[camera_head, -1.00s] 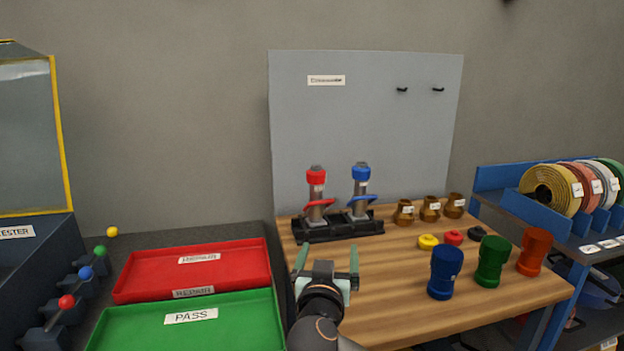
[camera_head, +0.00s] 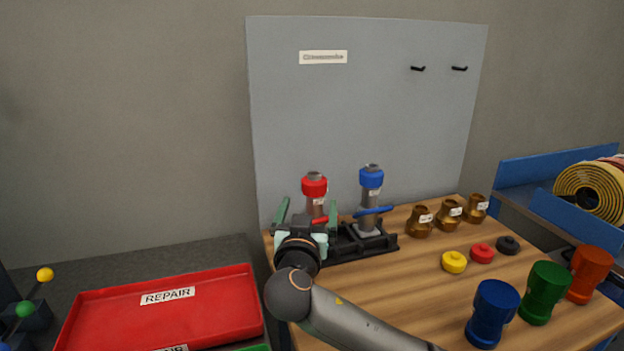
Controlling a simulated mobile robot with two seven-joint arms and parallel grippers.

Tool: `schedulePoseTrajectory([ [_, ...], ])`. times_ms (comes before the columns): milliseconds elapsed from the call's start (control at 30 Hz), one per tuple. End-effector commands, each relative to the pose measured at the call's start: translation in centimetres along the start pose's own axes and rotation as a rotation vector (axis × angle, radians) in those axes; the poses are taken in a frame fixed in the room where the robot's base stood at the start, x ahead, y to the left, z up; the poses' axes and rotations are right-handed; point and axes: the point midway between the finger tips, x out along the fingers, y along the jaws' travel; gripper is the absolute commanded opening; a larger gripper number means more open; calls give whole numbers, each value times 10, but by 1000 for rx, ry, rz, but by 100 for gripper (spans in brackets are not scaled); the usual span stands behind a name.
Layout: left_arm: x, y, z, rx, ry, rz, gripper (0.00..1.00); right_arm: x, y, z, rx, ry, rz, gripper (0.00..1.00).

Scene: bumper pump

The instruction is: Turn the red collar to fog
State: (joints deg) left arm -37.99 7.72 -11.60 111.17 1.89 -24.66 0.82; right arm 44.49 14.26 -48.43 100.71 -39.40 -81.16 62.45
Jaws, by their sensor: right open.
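The red collar (camera_head: 314,186) is at the top of a grey nozzle standing upright in a black stand on the wooden table (camera_head: 385,290). Its red lever (camera_head: 320,220) shows partly below. A second nozzle with a blue collar (camera_head: 371,177) and blue lever (camera_head: 374,211) stands to its right in the same stand (camera_head: 362,243). My right gripper (camera_head: 307,212) is open, its green fingers at either side of the red nozzle's lower body in the picture, below the collar. I cannot tell whether they touch it. My gripper hides the nozzle's base. My left gripper is not in view.
Brass fittings (camera_head: 449,215) stand right of the stand. Yellow (camera_head: 454,262), red (camera_head: 482,253) and black (camera_head: 508,245) discs lie before them. Blue (camera_head: 492,314), green (camera_head: 543,292) and orange-red (camera_head: 590,272) parts stand at the right. A red REPAIR tray (camera_head: 210,310) is left.

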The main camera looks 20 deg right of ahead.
Motion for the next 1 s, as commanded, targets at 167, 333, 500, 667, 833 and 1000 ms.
schedulePoseTrajectory([
  [167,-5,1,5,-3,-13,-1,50,34,2,-2,-3,1,5,99],
  [333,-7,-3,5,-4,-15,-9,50,64,2,-2,-3,1,4,99],
  [500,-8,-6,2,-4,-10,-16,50,88,1,-2,-1,0,3,99],
  [667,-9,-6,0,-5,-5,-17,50,102,0,0,-1,0,0,99],
  [833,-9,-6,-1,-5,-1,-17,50,108,0,0,1,-1,0,99],
  [1000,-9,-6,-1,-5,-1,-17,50,109,0,0,1,-1,-1,99],
])
